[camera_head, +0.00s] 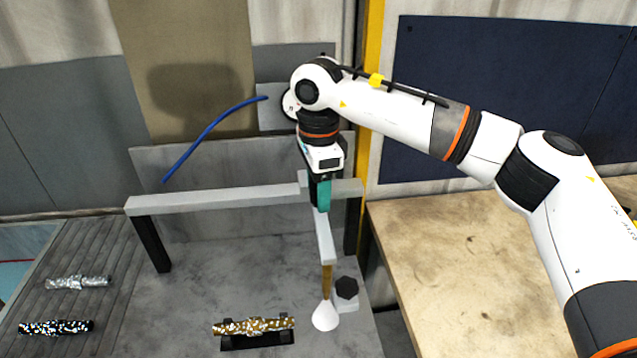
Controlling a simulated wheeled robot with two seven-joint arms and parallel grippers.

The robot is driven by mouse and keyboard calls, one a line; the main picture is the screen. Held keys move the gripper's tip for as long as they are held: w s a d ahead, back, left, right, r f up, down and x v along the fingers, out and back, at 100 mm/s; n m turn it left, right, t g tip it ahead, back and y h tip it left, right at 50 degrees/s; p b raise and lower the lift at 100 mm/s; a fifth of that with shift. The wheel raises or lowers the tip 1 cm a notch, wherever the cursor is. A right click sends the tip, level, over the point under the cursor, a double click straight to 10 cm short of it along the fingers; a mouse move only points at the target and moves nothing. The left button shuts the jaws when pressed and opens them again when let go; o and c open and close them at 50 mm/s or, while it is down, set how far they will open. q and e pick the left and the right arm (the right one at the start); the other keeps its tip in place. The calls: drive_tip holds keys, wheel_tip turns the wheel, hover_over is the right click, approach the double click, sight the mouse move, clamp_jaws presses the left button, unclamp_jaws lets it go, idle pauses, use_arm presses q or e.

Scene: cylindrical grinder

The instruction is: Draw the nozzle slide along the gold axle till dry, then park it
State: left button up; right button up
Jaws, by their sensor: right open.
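The gold axle (272,325), covered in pale specks, lies across a black holder (257,342) at the front of the grinder bed. The nozzle (325,316) is a white cone on a brown stem. It hangs under the grey slide arm (325,240), just right of the gold axle's right end. The slide arm meets the grey rail (225,198) near its right end. My right gripper (321,205), with teal fingers, is open and points down over the slide arm. The fingers overlap the arm's far part, and I cannot tell whether they touch it. My left gripper is not in view.
A silver axle (78,282) and a black speckled axle (56,328) lie on the ribbed surface at left. A black knob (346,288) stands right of the nozzle stem. A blue hose (210,130) curves behind the rail. A wooden table (470,270) at right is bare.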

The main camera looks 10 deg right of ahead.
drive_tip(key=shift+w, duration=0.1)
drive_tip(key=shift+a+f, duration=0.1)
drive_tip(key=shift+c, duration=0.8)
clamp_jaws()
drive_tip(key=shift+a, duration=0.1)
